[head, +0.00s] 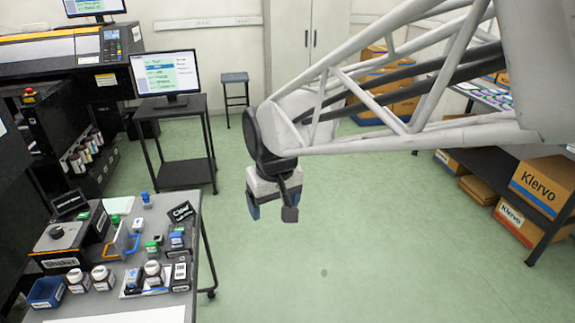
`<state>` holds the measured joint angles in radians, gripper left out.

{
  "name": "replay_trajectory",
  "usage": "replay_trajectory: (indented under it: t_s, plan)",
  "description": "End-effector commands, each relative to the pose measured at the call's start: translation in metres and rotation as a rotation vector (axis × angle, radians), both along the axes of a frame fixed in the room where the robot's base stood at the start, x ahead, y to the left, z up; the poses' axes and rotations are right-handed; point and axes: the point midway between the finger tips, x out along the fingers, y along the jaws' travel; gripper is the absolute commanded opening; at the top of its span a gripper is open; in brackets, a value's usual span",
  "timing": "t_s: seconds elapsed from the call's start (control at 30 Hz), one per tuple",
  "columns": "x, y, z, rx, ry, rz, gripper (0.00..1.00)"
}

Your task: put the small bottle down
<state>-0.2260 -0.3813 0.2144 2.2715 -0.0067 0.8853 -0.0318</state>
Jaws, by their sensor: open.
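My gripper (271,211) hangs over the open floor to the right of the work table, pointing down. Its jaws are apart and I see nothing between them. Several bottles stand on the grey table: white-capped ones at the front, such as a bottle (103,277) on the left and another (153,271) on a small tray (131,290). Smaller coloured-cap items stand behind, including a blue-capped one (147,199) and a green-capped one (151,249). I cannot tell which of these is the small bottle. My gripper is well apart from all of them.
The table also holds a dark blue bin (46,292), a shaker device (62,237), a blue-and-orange frame (122,243) and small black signs. A monitor stand (178,132) and stool (236,90) stand behind. Shelves with boxes (541,185) are at right. The middle floor is clear.

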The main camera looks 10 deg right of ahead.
Motion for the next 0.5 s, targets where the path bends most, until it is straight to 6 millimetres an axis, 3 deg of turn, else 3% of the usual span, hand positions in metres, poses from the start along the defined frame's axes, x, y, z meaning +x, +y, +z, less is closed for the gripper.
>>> replay_trajectory:
  t_s: [0.2, 0.5]
  plan:
    - [-0.056, -0.05, 0.013, 0.008, -0.034, -0.11, 0.79]
    - [-0.125, -0.094, 0.014, 0.014, -0.069, -0.24, 0.79]
